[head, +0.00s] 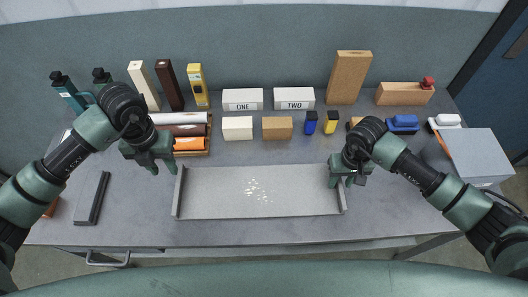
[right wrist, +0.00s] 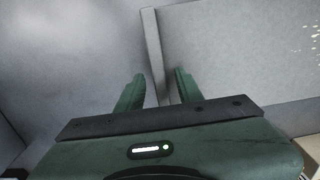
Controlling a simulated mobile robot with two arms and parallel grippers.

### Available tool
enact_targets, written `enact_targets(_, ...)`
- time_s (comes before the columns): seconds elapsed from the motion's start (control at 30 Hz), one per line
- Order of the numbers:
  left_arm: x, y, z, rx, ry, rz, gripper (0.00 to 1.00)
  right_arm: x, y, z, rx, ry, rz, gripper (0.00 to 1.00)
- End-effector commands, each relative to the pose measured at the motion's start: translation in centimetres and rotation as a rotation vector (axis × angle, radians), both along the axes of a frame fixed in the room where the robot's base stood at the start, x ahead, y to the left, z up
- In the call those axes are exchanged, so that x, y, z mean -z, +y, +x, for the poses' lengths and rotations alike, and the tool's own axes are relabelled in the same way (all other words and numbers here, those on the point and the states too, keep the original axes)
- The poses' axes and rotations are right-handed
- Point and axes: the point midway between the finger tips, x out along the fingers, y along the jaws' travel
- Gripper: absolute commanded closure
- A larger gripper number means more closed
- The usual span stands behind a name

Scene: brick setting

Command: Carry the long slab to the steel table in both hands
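The long slab (head: 215,205) is a pale grey, wide flat piece with a raised lip at each end and light specks in its middle. It lies on the grey table near the front, and part of it shows in the right wrist view (right wrist: 240,55). My left gripper (head: 162,169) is beside and above the slab's left end, fingers apart and empty. My right gripper (head: 347,182) is at the right end. In the right wrist view its open fingers (right wrist: 160,90) stand on either side of the end lip, with gaps visible. I cannot tell a separate steel table.
Behind the slab are a cream block (head: 237,128), a tan block (head: 277,128) and boxes marked ONE (head: 243,99) and TWO (head: 294,98). A dark bar (head: 92,198) lies at left. A grey box (head: 474,154) stands at right. The table in front of the slab is clear.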

Motion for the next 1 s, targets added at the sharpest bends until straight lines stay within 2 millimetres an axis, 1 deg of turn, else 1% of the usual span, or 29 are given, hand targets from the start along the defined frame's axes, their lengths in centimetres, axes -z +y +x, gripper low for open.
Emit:
enact_targets(0.07,-0.2,0.0,0.0,0.000,0.000,0.000,0.64,-0.5,-0.1,0.1,0.000,-0.002,-0.001,0.64)
enact_targets(0.17,-0.3,0.0,0.0,0.000,0.000,0.000,0.64,-1.8,-0.1,0.2,-0.002,-0.005,-0.001,0.64)
enact_targets(0.4,-0.2,0.0,0.0,0.000,0.000,0.000,0.64,-6.9,-0.1,0.2,-0.002,-0.006,-0.002,0.64)
enact_targets(0.5,-0.2,0.0,0.0,0.000,0.000,0.000,0.64,-8.9,-0.1,0.1,-0.002,-0.005,-0.001,0.64)
enact_targets(0.6,-0.2,0.0,0.0,0.000,0.001,0.000,0.64,-10.4,-0.1,0.1,0.000,-0.003,-0.001,0.64)
enact_targets(0.7,-0.2,0.0,0.0,0.000,0.001,0.000,0.64,-11.4,0.0,0.1,0.000,-0.003,-0.001,0.64)
enact_targets(0.8,-0.2,0.0,0.0,0.000,0.001,0.000,0.64,-11.8,0.0,0.0,-0.001,0.000,0.000,0.64)
enact_targets(1.0,-0.2,0.0,0.0,0.000,0.001,0.000,0.64,-12.0,0.0,0.0,0.000,0.000,0.000,0.64)
